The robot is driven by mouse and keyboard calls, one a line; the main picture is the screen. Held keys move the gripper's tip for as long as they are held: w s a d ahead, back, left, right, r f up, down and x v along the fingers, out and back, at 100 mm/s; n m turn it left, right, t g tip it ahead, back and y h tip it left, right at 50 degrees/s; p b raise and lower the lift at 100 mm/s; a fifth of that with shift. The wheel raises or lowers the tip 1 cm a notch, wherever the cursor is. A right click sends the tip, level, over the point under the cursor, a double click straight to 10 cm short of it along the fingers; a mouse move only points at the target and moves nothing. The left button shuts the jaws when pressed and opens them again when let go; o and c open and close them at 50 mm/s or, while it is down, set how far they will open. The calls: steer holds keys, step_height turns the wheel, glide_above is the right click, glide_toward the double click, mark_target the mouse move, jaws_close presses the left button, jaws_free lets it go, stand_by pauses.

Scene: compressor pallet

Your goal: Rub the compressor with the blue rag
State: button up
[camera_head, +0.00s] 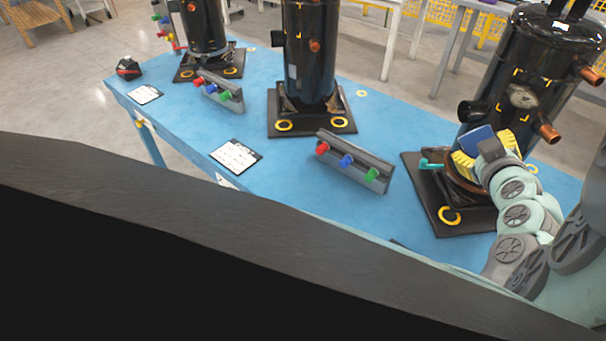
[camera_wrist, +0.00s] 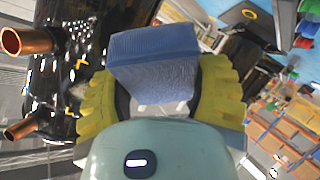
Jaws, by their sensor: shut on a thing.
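My gripper (camera_wrist: 160,100) has yellow ridged fingers shut on the blue rag (camera_wrist: 155,60), a folded block standing out between them. In the head view my gripper (camera_head: 487,148) and the blue rag (camera_head: 477,138) are in front of the lower part of the right compressor (camera_head: 500,85). This compressor is a tall black cylinder with copper pipe stubs and yellow corner marks. In the wrist view the compressor (camera_wrist: 70,65) stands close on the left. I cannot tell whether the rag touches it.
The blue table (camera_head: 390,205) also bears a middle compressor (camera_head: 310,60) and a far left one (camera_head: 204,25). A grey rack (camera_head: 350,165) with red, blue and green plugs stands left of my gripper. White cards (camera_head: 235,157) lie near the front edge.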

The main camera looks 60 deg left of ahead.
mark_target(529, 76)
steer(key=t+b, duration=0.2)
steer(key=r+t+y+b, duration=0.1)
steer(key=shift+w+a+t+b, duration=0.15)
steer(key=shift+w+t+b, duration=0.15)
steer(key=shift+b, duration=0.1)
steer(key=r+t+b, duration=0.1)
steer(key=d+t+b, duration=0.1)
steer(key=r+t+b, duration=0.1)
steer(key=shift+s+d+r+y+b, duration=0.25)
steer(key=shift+s+r+y+b, duration=0.05)
steer(key=shift+s+b, duration=0.1)
steer(key=shift+d+r+t, duration=0.3)
steer(key=shift+r+t, duration=0.1)
steer(key=shift+r, duration=0.15)
steer(key=shift+w+a+b, duration=0.2)
steer(key=shift+w+a, duration=0.05)
steer(key=shift+w, duration=0.65)
steer(key=shift+w+a+b, duration=0.2)
steer(key=shift+w+a, duration=0.1)
steer(key=shift+w, duration=0.65)
steer(key=shift+w+a+b, duration=0.2)
steer(key=shift+w+a, duration=0.05)
steer(key=shift+w, duration=0.65)
steer(key=shift+w+a+b, duration=0.3)
steer(key=shift+w+b, duration=0.3)
steer(key=shift+w, duration=0.35)
steer(key=shift+r, duration=0.1)
steer(key=shift+r+p, duration=2.1)
steer(key=shift+r, duration=1.25)
steer(key=shift+f, duration=0.1)
